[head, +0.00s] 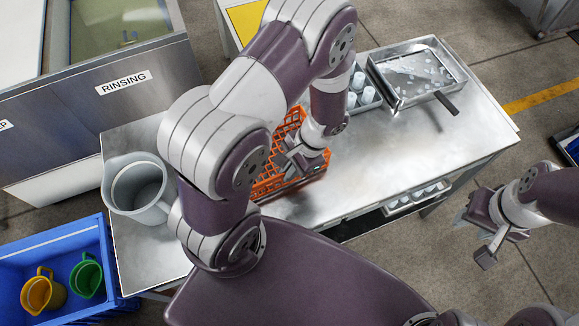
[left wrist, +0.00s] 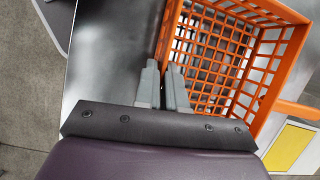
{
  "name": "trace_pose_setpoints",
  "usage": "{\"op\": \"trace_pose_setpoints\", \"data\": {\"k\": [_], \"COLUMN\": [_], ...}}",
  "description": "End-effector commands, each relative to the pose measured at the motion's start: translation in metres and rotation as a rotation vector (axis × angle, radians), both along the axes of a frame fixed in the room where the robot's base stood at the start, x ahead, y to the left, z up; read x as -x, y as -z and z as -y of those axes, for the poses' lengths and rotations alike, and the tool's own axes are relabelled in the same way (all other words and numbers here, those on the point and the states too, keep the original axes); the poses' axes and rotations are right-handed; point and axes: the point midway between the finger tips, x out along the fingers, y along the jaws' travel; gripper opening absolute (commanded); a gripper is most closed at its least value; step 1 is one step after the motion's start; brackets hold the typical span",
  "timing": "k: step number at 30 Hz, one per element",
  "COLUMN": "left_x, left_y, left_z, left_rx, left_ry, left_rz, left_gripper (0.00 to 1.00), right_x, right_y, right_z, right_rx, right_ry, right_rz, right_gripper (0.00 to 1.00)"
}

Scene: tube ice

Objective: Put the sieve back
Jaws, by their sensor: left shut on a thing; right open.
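The sieve is an orange mesh basket (head: 263,187) on the steel table, partly hidden behind my left arm in the head view. In the left wrist view the orange sieve (left wrist: 268,70) shows its open top, its grid bottom and an orange bar sticking out at the right. My left gripper (head: 293,163) is at the sieve's near right side. In the left wrist view my left gripper (left wrist: 163,85) has one finger on each side of the sieve's wall and is shut on it. My right gripper (head: 476,238) is open and empty, off the table's right side.
A grey jug (head: 118,195) stands at the table's left end. A metal pan (head: 400,97) with ice pieces and a dark handle and a tray of white cups (head: 355,103) are at the back. A blue crate (head: 30,255) holds jugs. The table's right front is clear.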

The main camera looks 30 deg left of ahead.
Motion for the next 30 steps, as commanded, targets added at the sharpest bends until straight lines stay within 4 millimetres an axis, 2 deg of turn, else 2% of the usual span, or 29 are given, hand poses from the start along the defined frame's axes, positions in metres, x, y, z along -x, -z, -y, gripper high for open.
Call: {"op": "trace_pose_setpoints", "data": {"k": [23,24,27,30], "left_x": [0.0,0.0,0.0,0.0], "left_y": [0.011,0.011,0.01,0.01], "left_z": [0.0,0.0,0.0,0.0], "left_rx": [0.0,0.0,0.0,0.0], "left_ry": [0.001,0.001,0.001,0.001], "left_rz": [-0.001,-0.001,-0.001,-0.001], "left_gripper": [0.0,0.13,0.39,0.39], "right_x": [0.0,0.0,0.0,0.0], "right_y": [0.008,0.008,0.007,0.007], "right_z": [0.0,0.0,0.0,0.0], "right_rx": [0.0,0.0,0.0,0.0], "right_ry": [0.0,0.0,0.0,0.0], "right_rz": [0.0,0.0,0.0,0.0], "right_gripper": [0.43,0.43,0.43,0.43]}}
